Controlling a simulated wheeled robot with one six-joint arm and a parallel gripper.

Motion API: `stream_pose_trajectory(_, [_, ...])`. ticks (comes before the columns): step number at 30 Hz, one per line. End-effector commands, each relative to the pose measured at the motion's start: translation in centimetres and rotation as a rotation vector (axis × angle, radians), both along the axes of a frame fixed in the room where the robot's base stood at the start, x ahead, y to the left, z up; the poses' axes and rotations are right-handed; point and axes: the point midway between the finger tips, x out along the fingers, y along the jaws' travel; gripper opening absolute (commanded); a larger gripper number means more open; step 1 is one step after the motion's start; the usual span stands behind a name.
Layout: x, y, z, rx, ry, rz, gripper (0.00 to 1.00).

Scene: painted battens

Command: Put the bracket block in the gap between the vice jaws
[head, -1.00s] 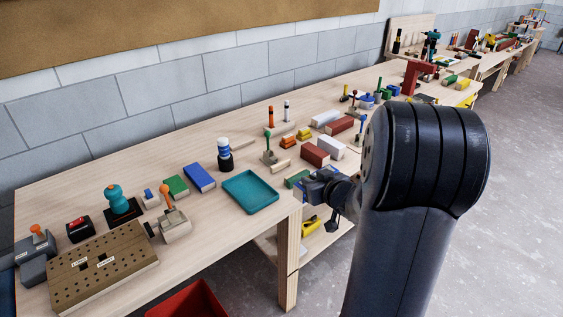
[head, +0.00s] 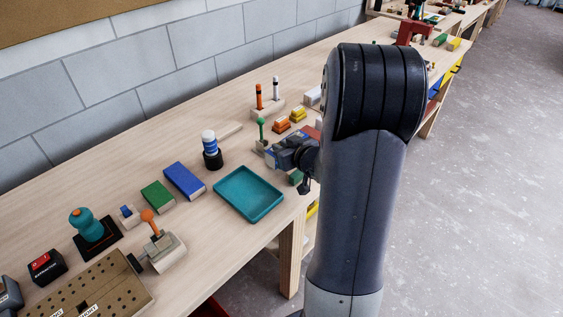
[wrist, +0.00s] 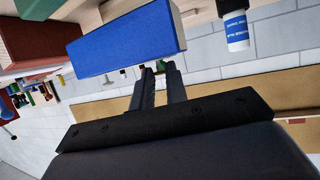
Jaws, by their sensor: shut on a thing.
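My gripper (wrist: 160,72) is shut with its fingertips at the edge of a blue block with a bare wood end, which I take to be the bracket block (wrist: 125,42). In the head view my gripper (head: 278,158) is over the bench just right of the teal tray, partly hidden by my arm. A blue batten (head: 184,180) and a green batten (head: 157,197) lie side by side left of the tray, with a narrow space between them. I cannot tell for sure which parts are the vice jaws.
The teal tray (head: 248,194) is empty. A blue and white cylinder in a black base (head: 210,150) stands behind it. Orange blocks (head: 283,124) and a green-knobbed lever (head: 261,130) are close behind my gripper. A drilled board (head: 100,288) lies front left.

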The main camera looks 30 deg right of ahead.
Motion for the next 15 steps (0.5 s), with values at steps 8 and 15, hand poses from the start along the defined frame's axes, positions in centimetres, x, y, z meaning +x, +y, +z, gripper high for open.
stream_pose_trajectory(8, [0.0, 0.0, -3.1, 0.002, 0.000, -0.001, 0.00])
stream_pose_trajectory(15, [0.0, 0.0, -5.1, -0.002, -0.002, 0.001, 0.00])
